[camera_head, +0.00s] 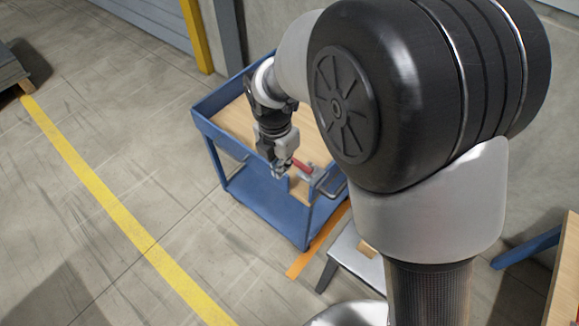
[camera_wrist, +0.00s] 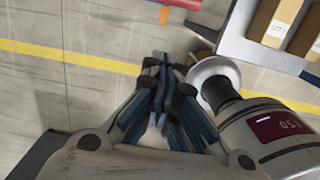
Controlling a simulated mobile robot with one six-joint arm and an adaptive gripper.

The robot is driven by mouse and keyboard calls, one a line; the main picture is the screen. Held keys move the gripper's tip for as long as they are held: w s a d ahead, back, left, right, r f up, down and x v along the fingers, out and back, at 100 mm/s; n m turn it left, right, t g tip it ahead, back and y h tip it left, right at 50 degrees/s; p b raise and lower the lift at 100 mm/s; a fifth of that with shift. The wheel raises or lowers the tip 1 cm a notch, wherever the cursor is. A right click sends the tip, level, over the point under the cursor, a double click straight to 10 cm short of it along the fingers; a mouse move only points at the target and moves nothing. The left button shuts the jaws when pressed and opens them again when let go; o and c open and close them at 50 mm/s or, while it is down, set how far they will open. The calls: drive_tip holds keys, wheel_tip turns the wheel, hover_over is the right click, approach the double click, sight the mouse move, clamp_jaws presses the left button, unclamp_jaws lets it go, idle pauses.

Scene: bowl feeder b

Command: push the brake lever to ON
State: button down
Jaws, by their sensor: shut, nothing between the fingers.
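The brake lever appears to be the red handle (camera_head: 300,165) at the front edge of the blue cart (camera_head: 212,128) in the head view. My gripper (camera_head: 279,172) points down just left of the red handle, over the cart's near side. Whether they touch cannot be told. In the wrist view my gripper (camera_wrist: 163,78) has its dark fingers together and holds nothing. A red piece (camera_wrist: 184,3) is cut off at the top edge of that view and may be the same handle. No ON marking can be read.
A grey tube rail (camera_head: 322,180) stands by the red handle. A yellow floor line (camera_head: 110,206) runs left of the cart, over open concrete. A light metal-topped stand (camera_head: 352,262) is close by. Boxes (camera_wrist: 272,22) lie at upper right in the wrist view.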

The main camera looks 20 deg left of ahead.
sight(306, 167)
wheel_tip(306, 167, down, 10)
drive_tip(key=b, duration=0.4)
drive_tip(key=w, duration=0.1)
drive_tip(key=w+d+r, duration=0.1)
drive_tip(key=w+r, duration=0.1)
drive_tip(key=w, duration=0.1)
drive_tip(key=shift+d, duration=0.35)
drive_tip(key=shift+w+r, duration=0.1)
